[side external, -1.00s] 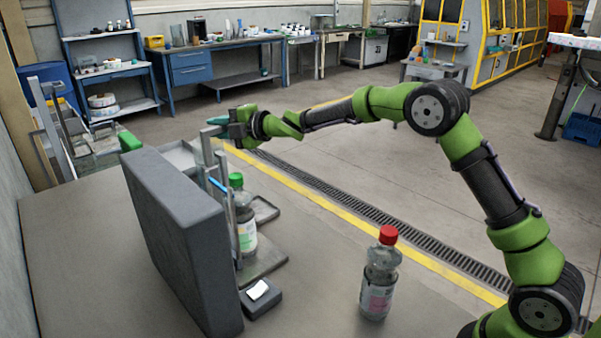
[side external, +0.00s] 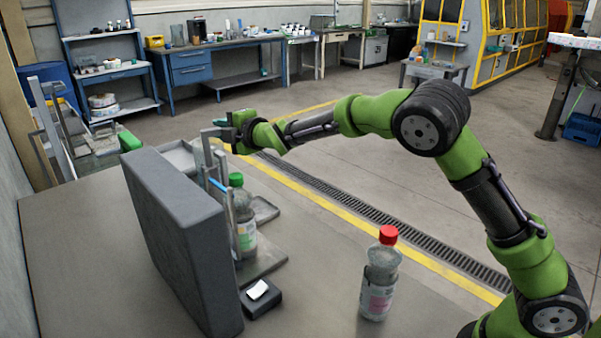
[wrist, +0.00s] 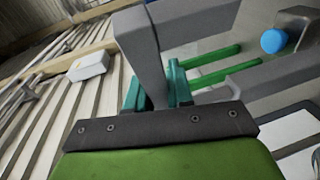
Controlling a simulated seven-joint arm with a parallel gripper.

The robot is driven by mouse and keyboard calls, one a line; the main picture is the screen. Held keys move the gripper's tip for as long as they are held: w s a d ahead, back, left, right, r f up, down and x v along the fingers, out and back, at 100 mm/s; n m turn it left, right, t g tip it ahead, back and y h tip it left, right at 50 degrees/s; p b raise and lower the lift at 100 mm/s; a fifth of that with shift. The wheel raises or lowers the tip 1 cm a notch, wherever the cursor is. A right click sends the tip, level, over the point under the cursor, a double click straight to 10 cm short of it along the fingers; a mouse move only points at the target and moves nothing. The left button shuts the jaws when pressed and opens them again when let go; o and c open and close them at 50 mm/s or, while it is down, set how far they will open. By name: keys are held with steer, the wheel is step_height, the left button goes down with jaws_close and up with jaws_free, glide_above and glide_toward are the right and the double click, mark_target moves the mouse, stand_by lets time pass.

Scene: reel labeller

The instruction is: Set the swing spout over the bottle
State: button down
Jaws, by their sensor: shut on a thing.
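A bottle with a green cap (side external: 236,179) stands upright on a grey plate beside the metal frame of the labeller; posts partly hide it. A grey bar (side external: 206,160) rises above and behind this bottle, with a short blue piece (side external: 218,186) lower down near the cap. My gripper (side external: 226,132) is at the top of this grey metalwork, higher than the bottle. In the wrist view its teal fingers (wrist: 157,92) are shut on a grey bar (wrist: 142,38), apparently part of the swing spout. The spout's outlet cannot be made out clearly.
A red-capped bottle (side external: 380,280) stands on the grey table at the front right. A tall dark grey panel (side external: 185,240) is left of the frame, with a small black box (side external: 261,298) by its foot. A blue round piece (wrist: 273,40) shows in the wrist view.

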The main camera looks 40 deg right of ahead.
steer(key=m+h, duration=0.1)
steer(key=s+m+h, duration=0.1)
steer(key=h, duration=0.1)
steer(key=m+h, duration=0.1)
steer(key=h, duration=0.1)
steer(key=shift+s+a+f+m, duration=0.1)
steer(key=shift+s+a+m, duration=0.2)
steer(key=shift+s+a, duration=0.05)
steer(key=shift+s+a+m+g+h, duration=0.15)
steer(key=shift+m+g+h, duration=0.15)
steer(key=shift+m+h, duration=0.25)
steer(key=shift+s+d+m+g+h, duration=0.1)
steer(key=shift+s+m+g+h, duration=0.2)
steer(key=shift+h, duration=0.4)
steer(key=shift+s+a+m+g+h, duration=0.1)
steer(key=shift+m+g+h, duration=0.2)
steer(key=shift+m+h, duration=0.3)
steer(key=shift+h, duration=0.25)
steer(key=c, duration=1.1)
jaws_free()
